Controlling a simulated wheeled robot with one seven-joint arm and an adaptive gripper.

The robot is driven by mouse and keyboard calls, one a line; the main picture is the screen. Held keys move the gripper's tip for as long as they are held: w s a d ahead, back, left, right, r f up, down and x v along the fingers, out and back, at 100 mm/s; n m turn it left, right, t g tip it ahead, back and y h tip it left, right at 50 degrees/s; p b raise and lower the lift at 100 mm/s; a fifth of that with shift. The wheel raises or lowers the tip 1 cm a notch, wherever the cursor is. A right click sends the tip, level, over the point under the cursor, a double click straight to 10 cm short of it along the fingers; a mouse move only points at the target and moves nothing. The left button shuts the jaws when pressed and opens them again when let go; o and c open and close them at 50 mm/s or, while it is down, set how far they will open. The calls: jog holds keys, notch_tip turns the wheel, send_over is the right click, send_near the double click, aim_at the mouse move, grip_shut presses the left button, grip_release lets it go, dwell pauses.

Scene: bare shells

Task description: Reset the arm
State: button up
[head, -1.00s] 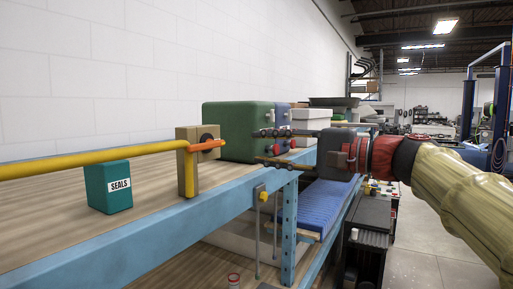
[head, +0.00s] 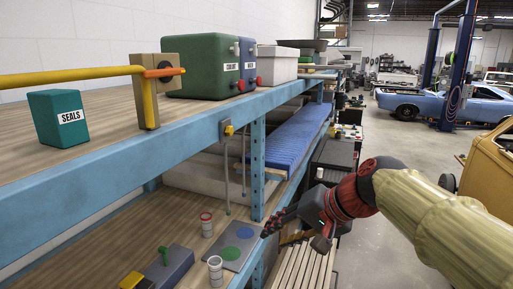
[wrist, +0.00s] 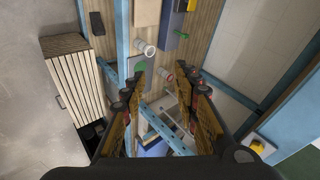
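My gripper (head: 277,222) is at the right of the workbench in the head view, low beside the lower shelf. In the wrist view my gripper (wrist: 161,88) has its two fingers well apart with nothing held between them. My arm reaches in from the right edge of the head view. The fingertips point left, toward the shelf with the grey board (head: 236,246), which bears a blue and a green disc. I cannot tell how close the fingertips are to the blue shelf post.
The blue-edged bench (head: 110,170) holds a teal SEALS box (head: 58,118), a yellow pipe (head: 70,77) and a green box (head: 203,66). Two small jars (head: 215,270) and a grey block (head: 172,268) stand on the lower shelf. A slatted crate (head: 300,268) is below my gripper. Open floor lies right.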

jog(key=s+d+f+n+h+b, duration=0.1)
jog(key=s+d+f+h+b, duration=0.1)
jog(key=s+d+f+b, duration=0.2)
jog(key=s+d+f+n+h+b, duration=0.1)
jog(key=s+d+f+b, duration=0.4)
jog(key=s+f, duration=0.5)
jog(key=s+d+f+n+h+b, duration=0.1)
jog(key=s+d+f+h+b, duration=0.2)
jog(key=f, duration=1.2)
jog(key=s+d+b, duration=0.1)
jog(key=s, duration=0.2)
jog(key=shift+s+d+f+h+b, duration=0.2)
jog(key=shift+s+d+h+b, duration=0.1)
jog(key=shift+s+d+b, duration=0.1)
